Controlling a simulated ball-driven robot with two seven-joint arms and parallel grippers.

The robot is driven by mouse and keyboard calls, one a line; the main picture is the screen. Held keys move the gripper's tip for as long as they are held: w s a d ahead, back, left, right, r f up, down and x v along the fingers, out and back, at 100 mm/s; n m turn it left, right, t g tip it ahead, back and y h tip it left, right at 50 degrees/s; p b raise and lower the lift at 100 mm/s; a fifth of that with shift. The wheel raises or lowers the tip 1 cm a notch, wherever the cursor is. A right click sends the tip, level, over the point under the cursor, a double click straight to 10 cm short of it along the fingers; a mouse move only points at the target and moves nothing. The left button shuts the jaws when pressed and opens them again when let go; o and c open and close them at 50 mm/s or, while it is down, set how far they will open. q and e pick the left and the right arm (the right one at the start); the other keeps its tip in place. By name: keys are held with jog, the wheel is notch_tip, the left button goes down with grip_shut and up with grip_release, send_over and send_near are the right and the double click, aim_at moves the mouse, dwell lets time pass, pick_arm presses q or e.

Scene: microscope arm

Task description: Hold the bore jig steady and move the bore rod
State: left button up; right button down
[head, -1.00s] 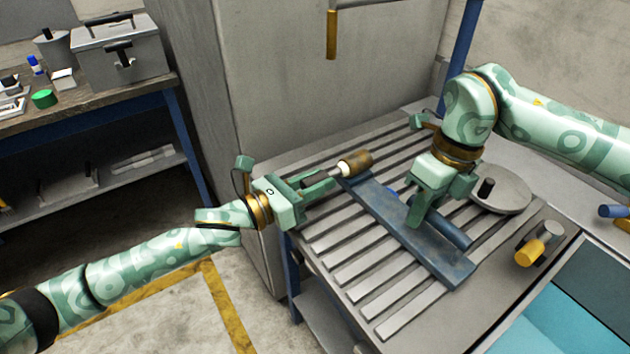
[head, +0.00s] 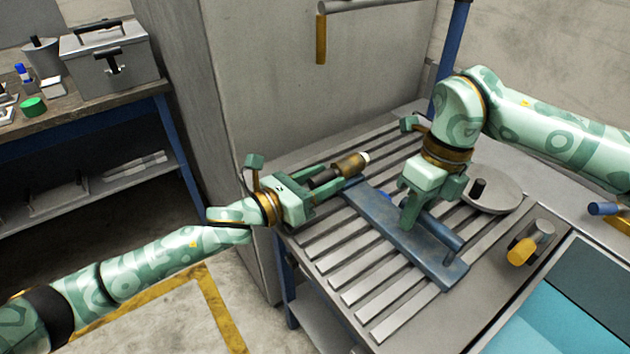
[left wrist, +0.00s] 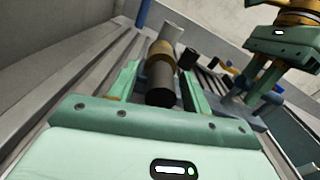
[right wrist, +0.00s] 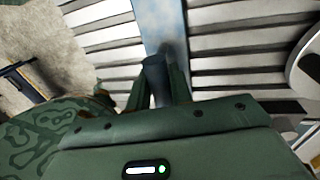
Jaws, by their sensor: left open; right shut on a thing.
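The bore jig (head: 390,222) is a long blue bar on the slatted table with a blue tube along its right side. My right gripper (head: 410,215) is shut on the tube, partly hiding it; the tube also shows between the fingers in the right wrist view (right wrist: 154,76). The bore rod (head: 350,165) has a dark near end, a brass-brown band and a pale far end. It lies near the jig's far end. My left gripper (head: 335,176) is open, its fingers on either side of the rod's dark end (left wrist: 161,84). I cannot tell whether they touch it.
The slatted table (head: 365,285) has bare slats left and front of the jig. A grey disc with a black knob (head: 495,190) stands right of it, and a yellow-ended cylinder (head: 522,250) front right. A side bench (head: 75,125) holds a grey toolbox (head: 110,60).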

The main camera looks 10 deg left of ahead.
pick_arm(q)
jog(key=v, duration=1.2)
pick_arm(e)
jog(key=c, duration=1.2)
grip_release()
jog(key=shift+o, duration=0.2)
